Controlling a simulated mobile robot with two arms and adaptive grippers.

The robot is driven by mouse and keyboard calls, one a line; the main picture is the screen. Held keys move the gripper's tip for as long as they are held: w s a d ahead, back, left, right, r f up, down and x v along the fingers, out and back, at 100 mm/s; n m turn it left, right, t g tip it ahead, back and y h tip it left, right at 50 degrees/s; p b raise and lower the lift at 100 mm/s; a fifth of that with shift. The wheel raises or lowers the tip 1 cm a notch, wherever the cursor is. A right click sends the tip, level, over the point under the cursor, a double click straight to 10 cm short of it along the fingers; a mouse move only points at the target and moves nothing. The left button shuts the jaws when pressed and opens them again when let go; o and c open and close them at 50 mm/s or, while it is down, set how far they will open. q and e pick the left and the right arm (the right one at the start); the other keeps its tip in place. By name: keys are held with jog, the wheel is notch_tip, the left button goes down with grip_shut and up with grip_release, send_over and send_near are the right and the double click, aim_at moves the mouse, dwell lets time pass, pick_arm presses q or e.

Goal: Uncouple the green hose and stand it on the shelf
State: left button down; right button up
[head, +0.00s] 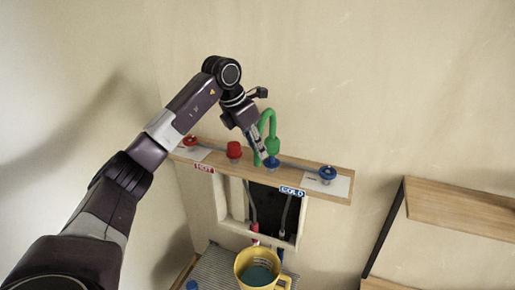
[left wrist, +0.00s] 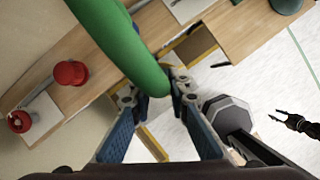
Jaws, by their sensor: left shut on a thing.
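The green hose (head: 268,118) is an upside-down U above the wooden ledge in the head view. Its thicker collar is just above a blue fitting (head: 271,163); I cannot tell whether they are joined. My left gripper (head: 263,153) is shut on the hose. In the left wrist view the hose (left wrist: 128,45) runs down between the fingertips of this gripper (left wrist: 158,92). My right gripper (left wrist: 283,116) shows small at the right of the wrist view, open and empty, far from the hose. A wooden shelf (head: 465,207) stands at the right.
Below are an opening with pipes and a yellow jug (head: 244,263). The shelf's visible top looks clear.

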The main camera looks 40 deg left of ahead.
pick_arm(q)
jog(key=shift+w+r, duration=0.1)
jog(key=shift+r, duration=0.05)
jog(key=shift+r+p, duration=1.9)
jog(key=shift+r, duration=0.05)
